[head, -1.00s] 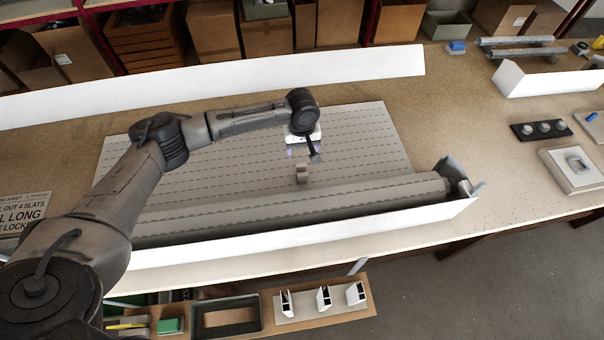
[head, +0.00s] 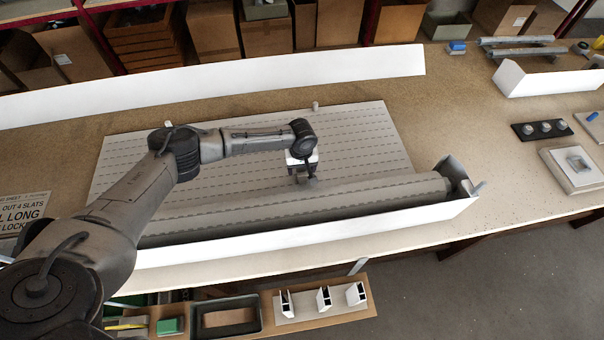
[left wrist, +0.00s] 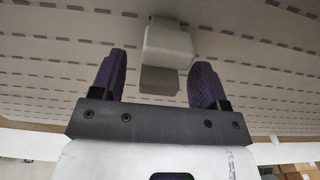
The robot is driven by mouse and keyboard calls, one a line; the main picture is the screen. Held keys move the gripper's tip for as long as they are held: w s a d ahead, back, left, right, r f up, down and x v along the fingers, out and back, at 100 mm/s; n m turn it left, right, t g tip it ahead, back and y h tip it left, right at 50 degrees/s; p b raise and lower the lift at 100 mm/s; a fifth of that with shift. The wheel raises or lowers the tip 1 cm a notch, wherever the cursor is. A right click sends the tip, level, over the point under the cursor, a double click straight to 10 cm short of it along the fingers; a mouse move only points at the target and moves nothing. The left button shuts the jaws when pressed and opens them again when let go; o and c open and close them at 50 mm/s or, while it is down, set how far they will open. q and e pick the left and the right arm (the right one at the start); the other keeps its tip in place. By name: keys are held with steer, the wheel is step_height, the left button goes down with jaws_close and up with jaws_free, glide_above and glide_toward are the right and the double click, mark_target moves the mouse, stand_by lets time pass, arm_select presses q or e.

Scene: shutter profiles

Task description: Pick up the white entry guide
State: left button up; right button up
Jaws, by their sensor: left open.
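A small off-white block, apparently the white entry guide, lies just beyond my left fingertips in the left wrist view (left wrist: 170,45), against the slatted shutter sheet. A greyer lower part of it reaches between the fingers. My left gripper (head: 304,180) is over the sheet beside the rolled shutter (head: 385,193), and hides most of the block in the head view. In the left wrist view the gripper (left wrist: 160,70) is open, a dark purple finger to each side of the block, with gaps visible. My right gripper is not in view.
The slatted sheet (head: 365,140) covers the bench middle. A long white housing (head: 300,240) runs along the front edge. A small pale piece (head: 315,106) stands at the sheet's far edge. Several white profiles (head: 323,297) sit on a lower shelf.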

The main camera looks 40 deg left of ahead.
arm_select(q)
steer(key=shift+f, duration=0.3)
steer(key=c, duration=1)
